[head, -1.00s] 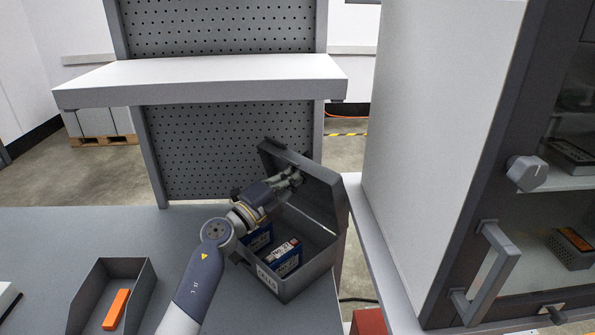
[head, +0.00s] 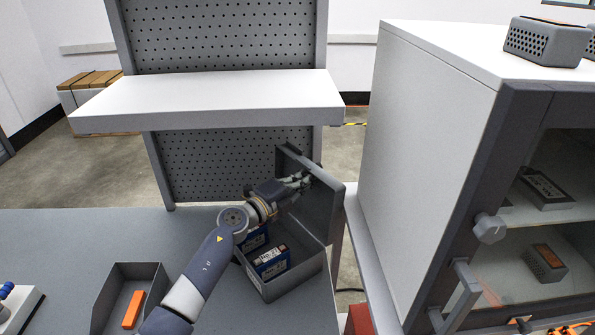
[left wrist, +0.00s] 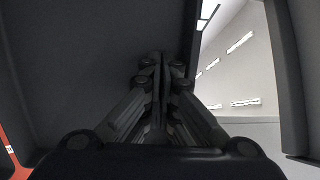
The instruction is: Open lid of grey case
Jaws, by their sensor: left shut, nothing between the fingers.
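In the left wrist view the shut fingers (left wrist: 160,65) point at a dark panel that fills the left of the picture.
A grey open bin (head: 112,287) with an orange item (head: 132,309) stands left of my arm. A white shelf (head: 205,97) hangs over the back of the bench. The climate chamber (head: 430,150) stands close on the right.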

